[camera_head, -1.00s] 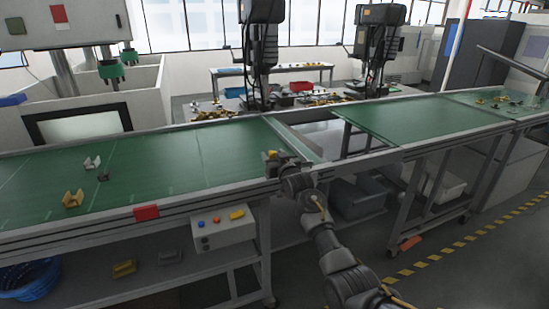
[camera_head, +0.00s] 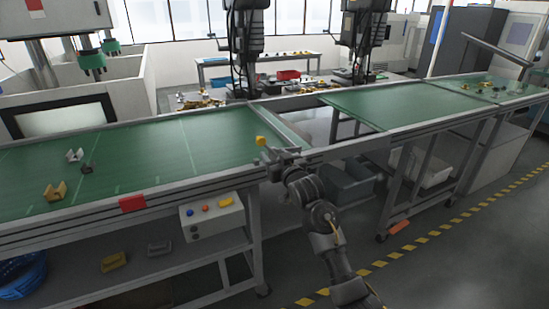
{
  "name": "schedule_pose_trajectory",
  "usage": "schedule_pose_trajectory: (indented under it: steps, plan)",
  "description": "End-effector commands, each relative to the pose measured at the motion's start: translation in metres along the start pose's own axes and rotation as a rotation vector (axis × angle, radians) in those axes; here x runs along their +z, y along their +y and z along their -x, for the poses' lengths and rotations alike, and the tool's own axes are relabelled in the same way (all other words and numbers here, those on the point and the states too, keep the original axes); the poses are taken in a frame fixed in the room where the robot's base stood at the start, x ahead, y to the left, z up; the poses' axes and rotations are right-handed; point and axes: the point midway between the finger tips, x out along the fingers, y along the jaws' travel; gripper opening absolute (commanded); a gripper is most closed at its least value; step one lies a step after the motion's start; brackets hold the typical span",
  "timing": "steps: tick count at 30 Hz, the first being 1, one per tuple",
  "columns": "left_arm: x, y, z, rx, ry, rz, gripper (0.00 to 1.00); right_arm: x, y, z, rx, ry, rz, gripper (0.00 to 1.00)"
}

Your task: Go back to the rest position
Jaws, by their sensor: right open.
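My right gripper (camera_head: 268,155) is at the near edge of the green conveyor (camera_head: 140,148), close to its right end. It is small in view, open, with its arm reaching up from the lower right. A small yellow piece (camera_head: 261,141) shows just beyond its fingertips; I cannot tell whether they touch. My left gripper is not in view.
A yellow-tan part (camera_head: 55,191), a pale part (camera_head: 75,155) and a dark part (camera_head: 87,167) lie on the belt's left. A button box (camera_head: 212,217) hangs under the front rail. A second green table (camera_head: 400,105) stands right. Floor at lower right is clear.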

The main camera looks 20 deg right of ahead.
Motion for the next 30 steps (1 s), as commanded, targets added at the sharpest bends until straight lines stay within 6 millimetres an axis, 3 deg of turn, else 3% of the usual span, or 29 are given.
schedule_pose_trajectory:
  steps: [14,16,17,20,23,26,30]
  plan:
    - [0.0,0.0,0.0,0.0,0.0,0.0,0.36,-0.002,0.001,-0.001,0.0,0.022,0.015,0.52]
    - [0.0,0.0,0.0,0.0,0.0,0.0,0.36,0.019,0.002,-0.01,0.003,0.0,0.02,0.52]
    - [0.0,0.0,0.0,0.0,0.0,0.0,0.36,0.032,0.002,-0.015,0.003,-0.017,0.023,0.52]
    - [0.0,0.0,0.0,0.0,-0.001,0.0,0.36,0.096,0.001,-0.02,0.001,-0.105,0.035,0.52]
    - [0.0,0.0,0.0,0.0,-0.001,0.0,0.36,0.177,0.0,-0.01,0.0,-0.22,0.045,0.52]
    - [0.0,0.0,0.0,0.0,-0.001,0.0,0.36,0.256,-0.003,0.013,-0.005,-0.336,0.056,0.52]
    - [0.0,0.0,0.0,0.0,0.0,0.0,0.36,0.36,-0.005,0.063,-0.01,-0.499,0.07,0.52]
